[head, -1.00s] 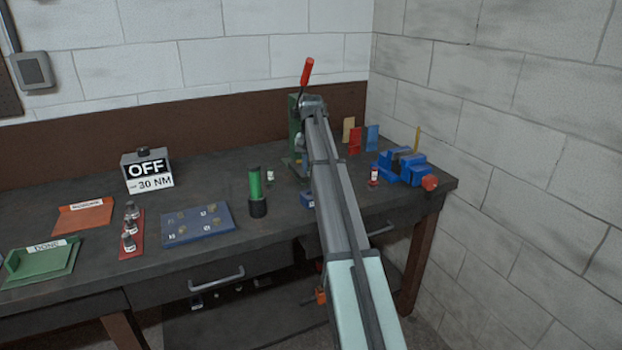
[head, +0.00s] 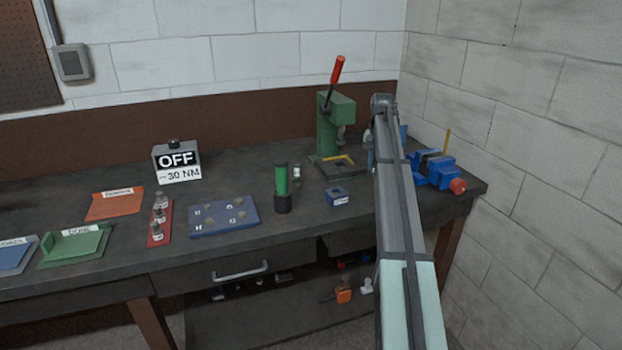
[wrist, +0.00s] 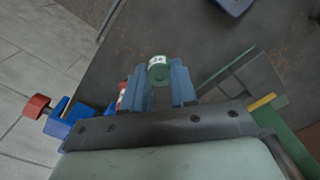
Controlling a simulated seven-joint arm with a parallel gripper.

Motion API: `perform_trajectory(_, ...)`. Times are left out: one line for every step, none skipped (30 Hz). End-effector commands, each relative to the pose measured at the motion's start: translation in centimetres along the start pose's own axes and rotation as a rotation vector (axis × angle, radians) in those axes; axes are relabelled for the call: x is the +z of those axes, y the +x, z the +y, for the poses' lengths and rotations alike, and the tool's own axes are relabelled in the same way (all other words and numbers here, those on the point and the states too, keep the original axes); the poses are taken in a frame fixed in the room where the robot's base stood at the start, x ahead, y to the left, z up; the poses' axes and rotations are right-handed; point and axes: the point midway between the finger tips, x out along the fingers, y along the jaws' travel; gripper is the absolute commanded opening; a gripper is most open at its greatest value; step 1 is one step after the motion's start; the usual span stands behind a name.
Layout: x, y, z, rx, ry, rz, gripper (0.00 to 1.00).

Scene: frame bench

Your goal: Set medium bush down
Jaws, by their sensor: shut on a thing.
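In the wrist view my gripper (wrist: 160,88) has its blue-grey fingers closed on the sides of a small green cylinder (wrist: 158,72) with a white label, which I take as the medium bush. The label is too blurred to read. The bush sits at the fingertips above the dark bench top; the gap below it cannot be told. A small red piece with a white label (wrist: 122,92) shows just outside the left finger.
The green press (head: 338,115) with a red lever stands left of my arm. A blue vise (head: 436,170) stands right. Bare bench surrounds the block.

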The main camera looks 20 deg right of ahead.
Motion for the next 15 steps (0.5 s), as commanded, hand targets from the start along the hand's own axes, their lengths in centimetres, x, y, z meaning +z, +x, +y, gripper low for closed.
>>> perform_trajectory(0.0, 0.2, 0.0, 0.0, 0.0, 0.0, 0.0)
perform_trajectory(0.1, 0.3, 0.0, 0.0, 0.0, -0.001, 0.0)
perform_trajectory(0.1, 0.6, 0.0, 0.0, 0.0, -0.001, 0.0)
perform_trajectory(0.1, 0.9, 0.0, 0.0, 0.0, -0.002, 0.0)
perform_trajectory(0.1, 1.2, 0.0, 0.0, 0.0, -0.002, 0.0)
perform_trajectory(0.1, 1.7, 0.0, 0.0, 0.0, -0.002, 0.0)
perform_trajectory(0.1, 2.1, 0.0, 0.0, 0.0, -0.002, 0.0)
perform_trajectory(0.1, 2.6, 0.0, 0.0, 0.0, -0.002, 0.0)
perform_trajectory(0.1, 3.3, 0.0, 0.0, 0.0, -0.002, 0.0)
perform_trajectory(0.1, 3.9, 0.0, 0.001, 0.0, -0.002, 0.0)
perform_trajectory(0.2, 4.4, 0.0, 0.001, 0.0, -0.003, 0.0)
perform_trajectory(0.2, 5.0, 0.0, 0.001, 0.0, -0.002, 0.0)
perform_trajectory(0.2, 5.3, 0.0, 0.0, 0.0, -0.002, 0.0)
perform_trajectory(0.1, 5.7, 0.0, 0.0, 0.0, -0.001, 0.0)
perform_trajectory(0.1, 6.0, 0.0, 0.0, 0.0, -0.001, 0.0)
